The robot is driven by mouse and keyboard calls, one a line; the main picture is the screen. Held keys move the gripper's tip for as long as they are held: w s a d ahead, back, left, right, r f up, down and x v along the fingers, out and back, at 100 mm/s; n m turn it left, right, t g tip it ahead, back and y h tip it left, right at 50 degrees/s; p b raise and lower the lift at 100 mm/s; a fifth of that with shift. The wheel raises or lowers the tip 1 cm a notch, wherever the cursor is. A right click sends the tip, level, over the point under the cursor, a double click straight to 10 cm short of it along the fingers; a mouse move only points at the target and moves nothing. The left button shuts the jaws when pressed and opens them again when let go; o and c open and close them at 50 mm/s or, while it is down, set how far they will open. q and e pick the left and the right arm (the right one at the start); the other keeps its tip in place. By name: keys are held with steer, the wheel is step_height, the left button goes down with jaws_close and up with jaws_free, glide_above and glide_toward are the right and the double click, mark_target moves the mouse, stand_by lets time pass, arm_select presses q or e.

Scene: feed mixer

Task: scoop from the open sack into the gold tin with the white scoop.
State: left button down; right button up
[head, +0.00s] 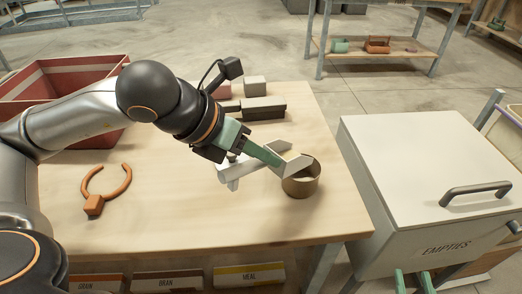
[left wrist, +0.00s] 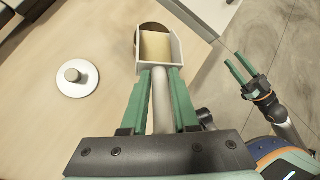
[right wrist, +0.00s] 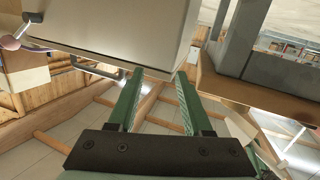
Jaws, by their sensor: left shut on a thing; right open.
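My left gripper (head: 272,158) is shut on the white scoop (head: 232,178); its green fingers (left wrist: 160,95) grip the handle in the left wrist view. The scoop's square bowl (left wrist: 172,50) shows a pale yellow surface inside. The gold tin (head: 302,184) stands upright and open-topped near the table's right edge, with the scoop's front end over or beside its rim. The tin's dark rim shows just beyond the bowl (left wrist: 150,27). My right gripper (right wrist: 158,85) is open and empty, low at the right of the table. No open sack is recognisable.
A white knobbed lid (left wrist: 77,80) lies on the table. An orange open-ring tool (head: 107,190), a red bin (head: 60,85) and dark blocks (head: 263,108) are on the left and back. A white EMPTIES chest (head: 430,160) stands right. The front middle of the table is clear.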

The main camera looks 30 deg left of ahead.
arm_select(q)
steer(key=shift+r+p, duration=0.1)
steer(key=shift+p, duration=0.7)
steer(key=shift+s+p, duration=0.15)
steer(key=shift+p, duration=0.65)
steer(key=shift+s+r+p, duration=0.1)
steer(key=shift+p, duration=0.65)
steer(key=shift+s+d+p, duration=0.1)
steer(key=shift+s+p, duration=0.05)
steer(key=shift+p, duration=0.55)
steer(key=shift+w+d+r+g+y+p, duration=0.15)
steer(key=shift+r+g+p, duration=0.25)
steer(key=shift+p, duration=0.75)
steer(key=shift+w+r+g+y+p, duration=0.15)
steer(key=shift+w+r+g+p, duration=0.2)
steer(key=shift+p, duration=0.75)
steer(key=shift+s, duration=0.1)
arm_select(e)
steer(key=s+d+f+m+g+h, duration=0.2)
steer(key=s+f+g, duration=0.4)
steer(key=s+f, duration=0.2)
steer(key=shift+s+f+g, duration=0.35)
steer(key=shift+s+g, duration=0.05)
steer(key=shift+s, duration=0.05)
arm_select(q)
steer(key=shift+p, duration=0.3)
arm_select(e)
steer(key=shift+r, duration=0.1)
